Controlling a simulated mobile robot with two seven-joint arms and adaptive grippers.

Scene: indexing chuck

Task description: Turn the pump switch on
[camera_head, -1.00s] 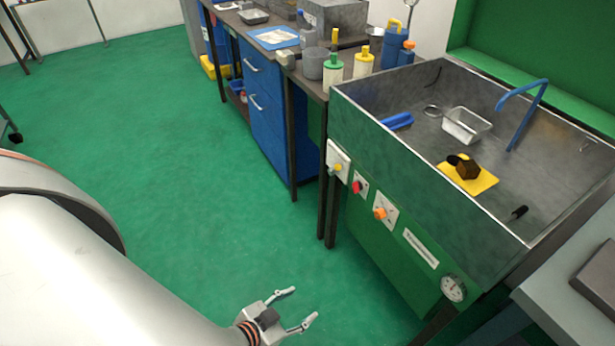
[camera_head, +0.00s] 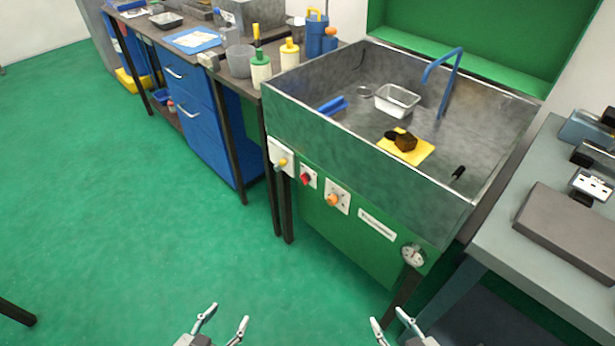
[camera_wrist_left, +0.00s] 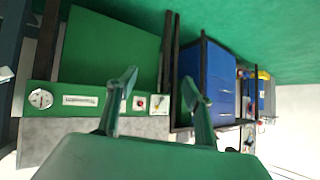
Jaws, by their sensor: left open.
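The wash-tank's green front panel (camera_head: 345,238) carries several controls. I cannot read which control is the pump switch. My left gripper (camera_head: 225,317) is open and empty, low in front of the panel and apart from it. My right gripper (camera_head: 389,319) is open and empty, below the gauge.
The metal basin (camera_head: 330,145) above the panel holds a blue brush (camera_head: 332,106), a metal tray (camera_head: 397,100) and a yellow cloth (camera_head: 413,148). A blue cabinet (camera_head: 200,135) stands left. A grey table (camera_head: 500,235) stands right. The green floor (camera_head: 120,230) in front is clear.

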